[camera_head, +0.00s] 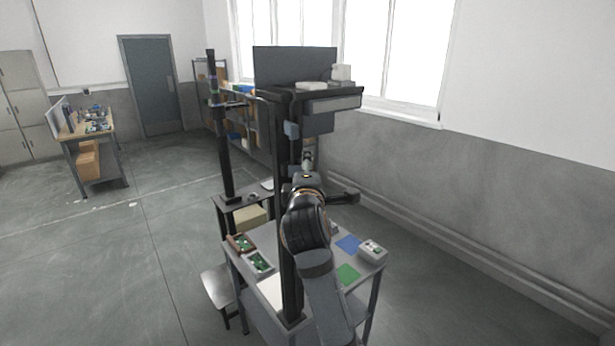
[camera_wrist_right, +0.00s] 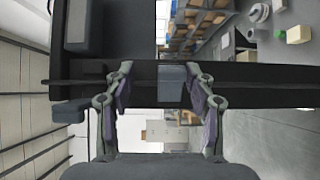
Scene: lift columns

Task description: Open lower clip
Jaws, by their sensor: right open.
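A black lift column (camera_head: 285,215) stands on the workbench in the head view, and a small blue-grey block (camera_head: 291,130), which looks like a clip, sits on its upper part. My right arm reaches up in front of the column. In the right wrist view my right gripper (camera_wrist_right: 158,72) is open, with one finger on each side. A blue-grey block (camera_wrist_right: 171,84) on the black column (camera_wrist_right: 250,84) shows between the fingers, with gaps on both sides; I see no contact. I cannot tell which clip it is. My left gripper is not in view.
A monitor (camera_head: 295,62) and a shelf (camera_head: 325,103) are mounted high on the column. A second thin post (camera_head: 224,150) stands to the left.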

